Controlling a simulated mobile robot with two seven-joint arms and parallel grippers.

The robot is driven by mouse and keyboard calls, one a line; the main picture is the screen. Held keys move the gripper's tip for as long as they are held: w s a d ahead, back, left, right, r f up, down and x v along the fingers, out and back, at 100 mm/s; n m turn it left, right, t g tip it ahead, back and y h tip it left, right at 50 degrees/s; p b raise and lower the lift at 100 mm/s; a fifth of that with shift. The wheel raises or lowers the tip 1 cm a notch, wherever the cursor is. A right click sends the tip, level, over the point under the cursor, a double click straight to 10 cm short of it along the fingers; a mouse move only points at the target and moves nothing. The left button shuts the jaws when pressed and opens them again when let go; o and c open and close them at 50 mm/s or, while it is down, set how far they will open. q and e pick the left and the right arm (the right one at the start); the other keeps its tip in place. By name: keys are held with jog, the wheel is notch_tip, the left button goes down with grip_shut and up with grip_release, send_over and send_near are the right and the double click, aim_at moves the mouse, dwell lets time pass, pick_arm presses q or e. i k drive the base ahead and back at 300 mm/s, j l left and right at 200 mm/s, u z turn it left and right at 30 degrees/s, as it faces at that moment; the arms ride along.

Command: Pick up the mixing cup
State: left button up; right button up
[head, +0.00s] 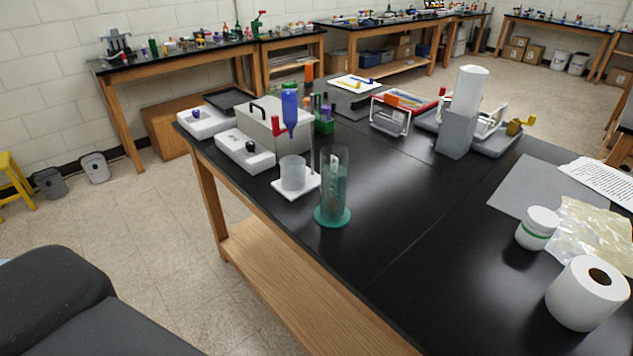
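A translucent whitish cup (292,174), which looks like the mixing cup, stands upright on a white stand base (299,189) near the table's left edge. A blue bottle (289,108) is held upside down on the stand, above and slightly behind the cup. A tall clear cylinder with a teal base (333,214) stands just to the right and in front of the cup. Neither of my grippers is in view.
A grey box (273,128) and white devices (244,152) stand behind and left of the cup. A white roll (588,293) and a lidded jar (537,229) are at the right. The black table (415,225) is clear in the middle.

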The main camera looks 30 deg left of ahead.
aim_at(293, 173)
jog(key=z, duration=1.2)
jog(key=k+j, duration=0.45)
jog(key=k, duration=0.2)
jog(key=k+j, duration=0.45)
jog(key=k, duration=0.2)
